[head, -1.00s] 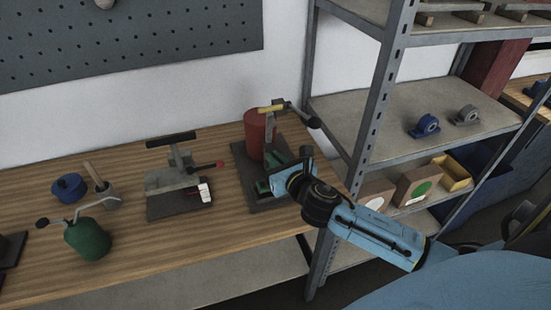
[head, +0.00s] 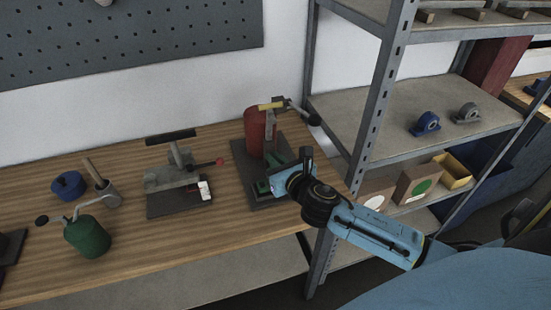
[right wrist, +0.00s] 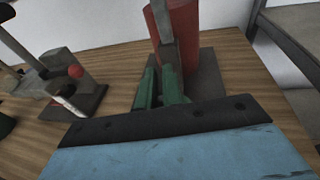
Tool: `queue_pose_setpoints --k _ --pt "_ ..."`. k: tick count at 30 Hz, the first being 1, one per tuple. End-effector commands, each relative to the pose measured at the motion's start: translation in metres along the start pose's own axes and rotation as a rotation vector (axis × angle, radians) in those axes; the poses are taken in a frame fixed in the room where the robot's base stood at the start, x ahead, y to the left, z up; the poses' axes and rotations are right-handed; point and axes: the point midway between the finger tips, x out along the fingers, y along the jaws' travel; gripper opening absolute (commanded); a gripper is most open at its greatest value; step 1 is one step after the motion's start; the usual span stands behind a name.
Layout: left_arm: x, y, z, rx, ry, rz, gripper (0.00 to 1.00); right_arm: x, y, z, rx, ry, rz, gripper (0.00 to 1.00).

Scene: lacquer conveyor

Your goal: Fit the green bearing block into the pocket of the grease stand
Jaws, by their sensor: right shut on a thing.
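The grease stand (head: 283,197) is a dark base plate at the right of the bench, with a red cylinder (head: 255,132) and a lever above it. The cylinder also shows in the right wrist view (right wrist: 180,35). My right gripper (head: 266,187) reaches in low at the front of the stand and is shut on the green bearing block (head: 262,188). Green parts (right wrist: 172,88) show in the right wrist view just beyond the gripper body, in front of the cylinder. The pocket and the block's underside are hidden, so I cannot tell how it is seated. My left gripper is out of view.
Left of the stand is a clamp-like fixture (head: 175,205) with a red-knobbed lever. Further left are a green oil can (head: 87,238), a mallet-like tool and a blue pot (head: 69,185). A metal shelf post (head: 375,100) rises close behind my right arm.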

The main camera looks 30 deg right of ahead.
Motion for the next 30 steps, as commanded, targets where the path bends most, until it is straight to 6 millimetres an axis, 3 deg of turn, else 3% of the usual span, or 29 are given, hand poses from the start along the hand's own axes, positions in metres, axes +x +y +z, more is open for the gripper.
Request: queue_pose_setpoints --k 14,15,20,30 --pt "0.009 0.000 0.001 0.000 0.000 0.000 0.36 0.002 0.000 -0.011 0.000 -0.003 0.001 0.00" --pt "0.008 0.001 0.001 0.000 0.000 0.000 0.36 0.002 0.000 -0.010 0.000 -0.003 0.001 0.11" --pt "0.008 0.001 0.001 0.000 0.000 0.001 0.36 0.002 0.000 -0.010 0.000 -0.002 0.000 0.32" --pt "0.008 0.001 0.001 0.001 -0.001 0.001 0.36 -0.001 0.000 -0.012 0.000 0.003 0.000 0.33"
